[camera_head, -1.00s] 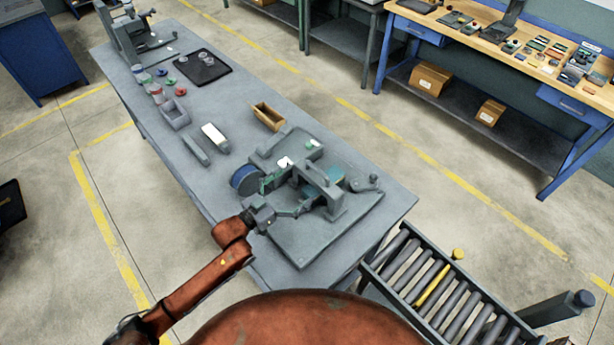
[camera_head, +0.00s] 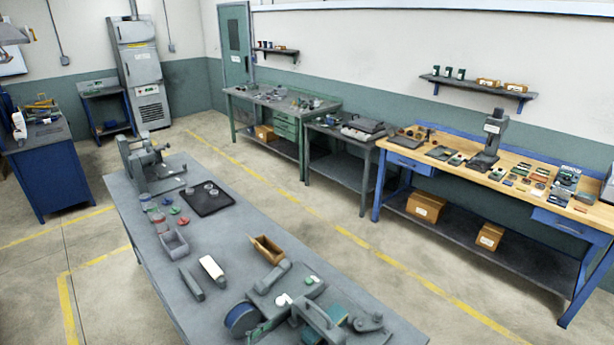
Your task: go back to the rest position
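Neither of my grippers is in view, and no part of my arms shows. The grey ring grinder (camera_head: 322,325) stands on the near end of the long grey table (camera_head: 228,238). Its blue wheel (camera_head: 241,319) is on its left side, and its lower part is cut off by the bottom edge of the picture.
The table also carries a wooden box (camera_head: 267,249), a grey bin (camera_head: 174,244), a black tray (camera_head: 208,201) with rings and a grey machine (camera_head: 150,165) at the far end. A blue-legged workbench (camera_head: 440,162) stands right, across a clear floor aisle.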

